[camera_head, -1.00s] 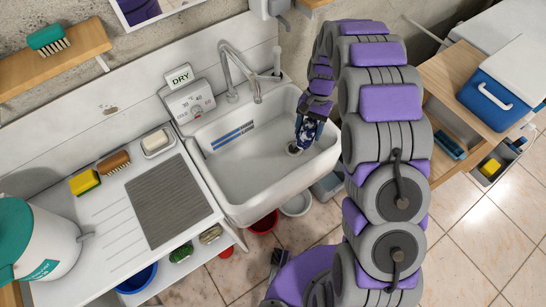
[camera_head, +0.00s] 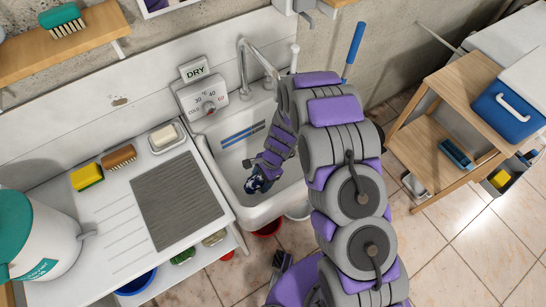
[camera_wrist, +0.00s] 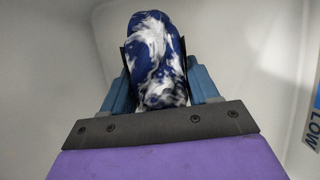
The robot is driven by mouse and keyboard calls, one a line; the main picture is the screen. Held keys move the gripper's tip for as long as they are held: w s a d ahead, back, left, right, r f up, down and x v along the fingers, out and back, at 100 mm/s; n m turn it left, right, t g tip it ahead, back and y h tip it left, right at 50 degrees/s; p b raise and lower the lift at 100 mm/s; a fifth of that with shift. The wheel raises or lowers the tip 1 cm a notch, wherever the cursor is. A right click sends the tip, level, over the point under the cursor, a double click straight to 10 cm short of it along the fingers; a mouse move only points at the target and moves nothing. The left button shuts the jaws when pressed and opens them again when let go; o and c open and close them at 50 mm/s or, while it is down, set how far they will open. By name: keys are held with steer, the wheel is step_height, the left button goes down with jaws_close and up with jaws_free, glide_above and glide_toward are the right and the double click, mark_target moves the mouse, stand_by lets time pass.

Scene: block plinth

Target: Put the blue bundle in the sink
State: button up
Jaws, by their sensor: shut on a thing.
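The blue bundle (camera_wrist: 155,60) is a rounded, blue-and-white patterned bundle held between the jaws of my gripper (camera_wrist: 157,85) in the wrist view. In the head view the bundle (camera_head: 254,184) shows small and dark at the end of my arm, and my gripper (camera_head: 262,174) is shut on it. The white sink (camera_head: 232,196) surrounds them in the picture, and white basin walls fill the wrist view background. My gripper and the bundle appear inside or just above the basin. I cannot tell whether the bundle touches the sink floor.
A tap (camera_head: 250,65) rises behind the sink, beside a control box (camera_head: 203,100) with a DRY sign. A draining board (camera_head: 120,215) with a grey mat (camera_head: 177,200), sponge (camera_head: 87,177), brush (camera_head: 119,158) and soap dish (camera_head: 165,138) lies left. A wooden cart (camera_head: 460,80) stands right.

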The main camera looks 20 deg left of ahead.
steer(key=w+d, duration=0.1)
steer(key=w, duration=0.1)
steer(key=w+d, duration=0.1)
steer(key=w, duration=0.2)
steer(key=w+b, duration=0.1)
steer(key=w, duration=0.1)
steer(key=shift+w+d+f, duration=0.1)
steer(key=shift+w+d, duration=0.05)
steer(key=shift+d, duration=0.25)
steer(key=w, duration=0.2)
steer(key=w+a, duration=0.1)
steer(key=w, duration=0.1)
steer(key=w+a+f+b, duration=0.1)
steer(key=shift+w, duration=0.4)
steer(key=shift+w+d+r, duration=0.15)
steer(key=shift+w+d, duration=0.3)
steer(key=shift+d, duration=0.35)
step_height(320, 180, down, 4)
steer(key=shift+s+d+r+b, duration=0.1)
steer(key=shift+r+b, duration=0.1)
steer(key=shift+b, duration=0.65)
steer(key=shift+a, duration=0.45)
steer(key=o, duration=0.7)
steer(key=shift+a, duration=0.15)
steer(key=o, duration=0.4)
steer(key=shift+d, duration=0.35)
steer(key=shift+d+r, duration=0.1)
steer(key=shift+d, duration=0.05)
